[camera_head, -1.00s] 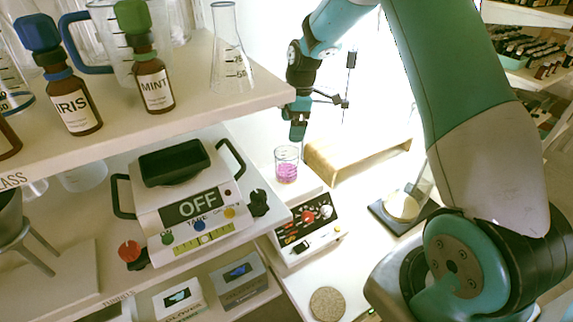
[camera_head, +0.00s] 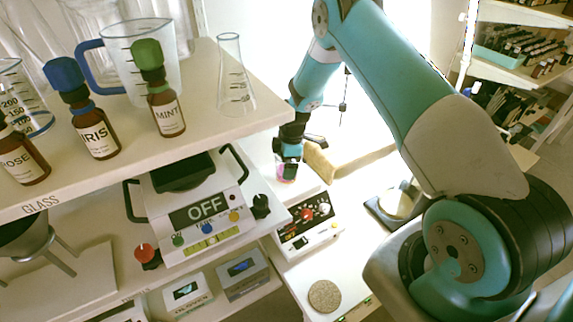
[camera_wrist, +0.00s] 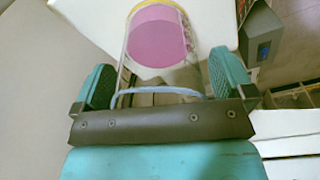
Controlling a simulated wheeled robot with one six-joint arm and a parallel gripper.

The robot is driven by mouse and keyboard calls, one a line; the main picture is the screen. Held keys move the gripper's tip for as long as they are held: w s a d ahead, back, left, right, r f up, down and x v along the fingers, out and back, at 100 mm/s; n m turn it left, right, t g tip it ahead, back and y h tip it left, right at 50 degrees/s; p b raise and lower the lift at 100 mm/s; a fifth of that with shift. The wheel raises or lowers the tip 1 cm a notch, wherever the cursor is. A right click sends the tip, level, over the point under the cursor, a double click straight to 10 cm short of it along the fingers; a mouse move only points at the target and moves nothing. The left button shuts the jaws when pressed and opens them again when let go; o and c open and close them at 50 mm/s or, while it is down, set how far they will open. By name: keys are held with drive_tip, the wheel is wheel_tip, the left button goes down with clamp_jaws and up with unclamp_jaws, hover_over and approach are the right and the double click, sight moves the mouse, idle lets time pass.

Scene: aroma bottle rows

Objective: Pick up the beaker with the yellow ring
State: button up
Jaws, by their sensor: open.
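My gripper (camera_wrist: 161,66) is open there, one finger on each side of the beaker's near part. A pale blue curved rim lies between the fingers. I cannot tell whether either finger touches the glass.
A shelf with bottles (camera_head: 95,132), a blue-handled jug (camera_head: 150,75) and a flask (camera_head: 234,90) is left of my arm. A scale reading OFF (camera_head: 200,215) sits below.

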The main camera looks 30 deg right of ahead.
drive_tip(key=c, duration=1.1)
drive_tip(key=shift+r, duration=0.1)
